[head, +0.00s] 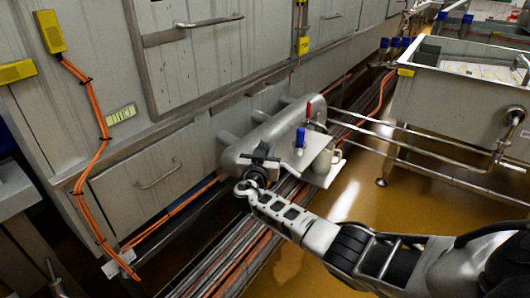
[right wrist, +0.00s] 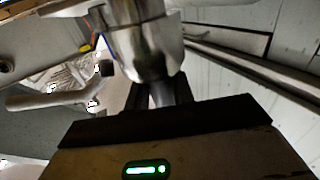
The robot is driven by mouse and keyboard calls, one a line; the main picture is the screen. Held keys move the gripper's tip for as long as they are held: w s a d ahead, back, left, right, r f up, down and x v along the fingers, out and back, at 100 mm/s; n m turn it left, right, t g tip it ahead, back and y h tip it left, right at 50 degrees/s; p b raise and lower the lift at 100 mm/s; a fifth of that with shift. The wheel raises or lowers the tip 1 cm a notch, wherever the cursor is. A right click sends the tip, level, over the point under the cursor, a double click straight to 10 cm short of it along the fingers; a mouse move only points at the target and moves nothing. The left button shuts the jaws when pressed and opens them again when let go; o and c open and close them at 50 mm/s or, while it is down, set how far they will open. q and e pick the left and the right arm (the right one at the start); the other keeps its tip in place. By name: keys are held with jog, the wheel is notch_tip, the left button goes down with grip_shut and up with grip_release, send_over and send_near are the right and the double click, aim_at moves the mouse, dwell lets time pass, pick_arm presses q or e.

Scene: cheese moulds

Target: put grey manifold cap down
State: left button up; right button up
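My right gripper (head: 258,162) is at the near end of a grey metal manifold (head: 270,130), low beside the cabinets. In the right wrist view, its dark fingers (right wrist: 168,98) stand close together on either side of a narrow grey piece. This piece looks like the grey manifold cap (right wrist: 169,90) and seems pinched between them. A larger shiny metal cylinder (right wrist: 145,45) is just beyond the fingers. In the head view the cap cannot be told apart from the gripper and the manifold end. My left gripper is not in view.
Grey cabinets (head: 195,55) with handles and orange cables stand behind and to the left. The manifold carries a blue handle (head: 300,137) and a red handle (head: 308,109). Pipes and cables run along the floor. A steel vat (head: 455,85) stands at right; the wet yellow floor (head: 365,190) between is open.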

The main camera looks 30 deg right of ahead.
jog(key=o, duration=0.4)
